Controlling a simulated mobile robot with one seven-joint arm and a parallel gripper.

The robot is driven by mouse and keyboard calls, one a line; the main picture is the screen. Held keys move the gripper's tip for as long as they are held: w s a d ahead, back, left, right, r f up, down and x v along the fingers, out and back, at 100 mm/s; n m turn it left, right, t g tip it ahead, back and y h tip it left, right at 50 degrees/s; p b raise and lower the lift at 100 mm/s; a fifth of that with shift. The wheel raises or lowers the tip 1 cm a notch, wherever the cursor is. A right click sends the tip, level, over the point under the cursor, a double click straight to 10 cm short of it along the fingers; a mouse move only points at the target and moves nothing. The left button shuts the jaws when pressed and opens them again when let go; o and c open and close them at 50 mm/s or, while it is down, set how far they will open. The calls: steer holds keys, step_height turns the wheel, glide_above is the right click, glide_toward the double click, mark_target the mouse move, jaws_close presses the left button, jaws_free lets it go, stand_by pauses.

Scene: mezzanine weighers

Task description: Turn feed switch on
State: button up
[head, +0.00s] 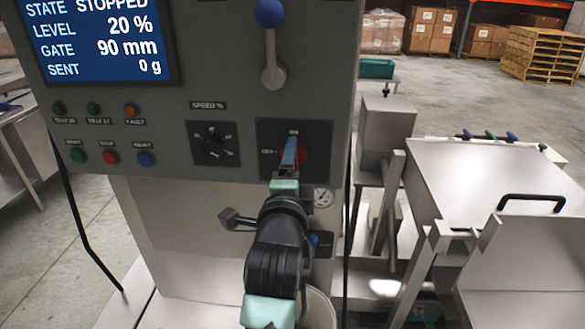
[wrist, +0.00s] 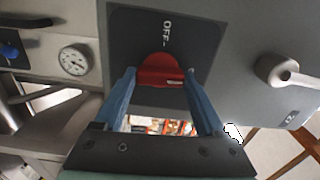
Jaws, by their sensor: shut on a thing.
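The feed switch is a red rotary knob (head: 302,156) on a dark square plate (head: 318,135) at the lower right of the grey control panel. In the wrist view the red knob (wrist: 160,70) sits between my two blue fingers, with an "OFF" mark beside it on the plate. My gripper (head: 290,152) reaches up to the plate and partly hides the knob. In the wrist view my gripper (wrist: 159,76) is shut on the knob, one finger on each side. I cannot tell exactly which mark the knob points to.
A screen (head: 100,40) reads STOPPED, level 20 %, gate 90 mm, sent 0 g. A black speed dial (head: 213,143) is left of the switch. A blue-balled lever (head: 271,45) stands above it. A gauge (head: 323,197) is just below. Steel bins (head: 475,185) stand at right.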

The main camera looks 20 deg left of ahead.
steer(key=shift+m, duration=0.4)
steer(key=o, duration=1.3)
steer(key=shift+s, duration=0.1)
steer(key=b+v, duration=0.3)
steer(key=v, duration=0.9)
steer(key=shift+s+d+b, duration=0.15)
steer(key=shift+s+b, duration=0.15)
steer(key=shift+s, duration=0.1)
steer(key=shift+r, duration=0.15)
steer(key=s+d+r+n+t+h, duration=0.1)
steer(key=s+d+r+n+t, duration=0.2)
steer(key=r, duration=0.6)
steer(key=s+d+r+n+t+h, duration=0.2)
steer(key=s+d+r+n+t, duration=0.1)
steer(key=d+r+n, duration=0.4)
steer(key=s+d+r+n+t+h, duration=0.2)
steer(key=s+d+r+n+t, duration=0.1)
steer(key=r, duration=0.9)
steer(key=shift+d+r+n+t, duration=0.2)
steer(key=shift+d+n+t, duration=0.05)
steer(key=shift+d+n, duration=0.3)
steer(key=shift+d+r+n+t, duration=0.15)
steer(key=shift+d+n+t, duration=0.1)
steer(key=shift+d+n, duration=0.3)
